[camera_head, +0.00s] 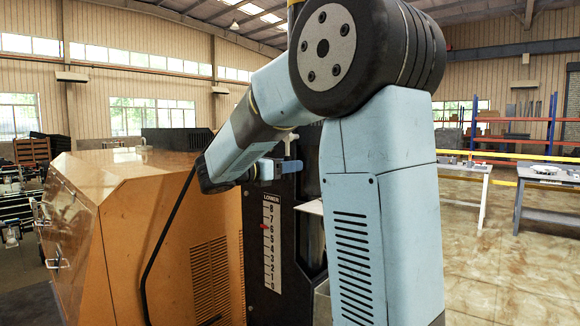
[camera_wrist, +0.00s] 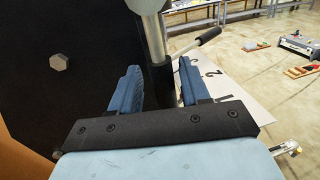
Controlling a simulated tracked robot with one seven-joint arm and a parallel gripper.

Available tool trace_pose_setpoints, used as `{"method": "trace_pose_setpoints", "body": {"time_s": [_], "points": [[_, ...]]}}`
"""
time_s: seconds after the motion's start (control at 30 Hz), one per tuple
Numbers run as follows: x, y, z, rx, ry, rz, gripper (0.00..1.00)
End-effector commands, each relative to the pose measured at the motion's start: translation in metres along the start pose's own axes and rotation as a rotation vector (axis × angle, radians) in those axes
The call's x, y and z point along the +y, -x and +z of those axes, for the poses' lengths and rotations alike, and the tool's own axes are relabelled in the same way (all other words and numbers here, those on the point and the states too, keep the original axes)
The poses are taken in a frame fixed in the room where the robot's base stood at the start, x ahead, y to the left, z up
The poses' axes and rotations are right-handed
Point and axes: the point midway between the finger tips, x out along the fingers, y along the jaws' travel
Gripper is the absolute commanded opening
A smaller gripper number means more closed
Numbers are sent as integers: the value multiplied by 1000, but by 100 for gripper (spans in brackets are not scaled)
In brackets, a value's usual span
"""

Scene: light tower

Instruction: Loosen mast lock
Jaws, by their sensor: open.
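In the wrist view, my gripper (camera_wrist: 160,77) is open and empty, with two blue fingers apart. Just beyond the fingertips stands a light grey pole (camera_wrist: 153,35), seemingly the mast, with a dark lower part (camera_wrist: 161,76) showing between the fingers. A lever with a dark grip (camera_wrist: 209,35) sticks out to the right from this pole; it looks like the mast lock handle. The fingers do not visibly hold the lever. In the head view, my gripper (camera_head: 287,168) is small beside the dark panel, and my arm hides most of the mast area.
The orange light tower body (camera_head: 130,220) fills the left. A dark panel carries a white number scale (camera_head: 271,245) marked LOWER, with a red pointer (camera_head: 264,226). In the wrist view, a dark plate with a bolt (camera_wrist: 60,62) stands close on the left. Work tables (camera_head: 545,177) stand at the right.

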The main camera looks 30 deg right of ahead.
Motion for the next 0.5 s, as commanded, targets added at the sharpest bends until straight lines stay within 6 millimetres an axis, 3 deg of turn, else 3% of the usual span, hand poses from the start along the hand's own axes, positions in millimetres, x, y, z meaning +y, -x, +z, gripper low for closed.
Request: {"method": "trace_pose_setpoints", "body": {"time_s": [0.13, 0.5], "points": [[0, 0, 0, 0, 0, -1, 46], [0, 0, 0, -1, 0, 0, 11]]}}
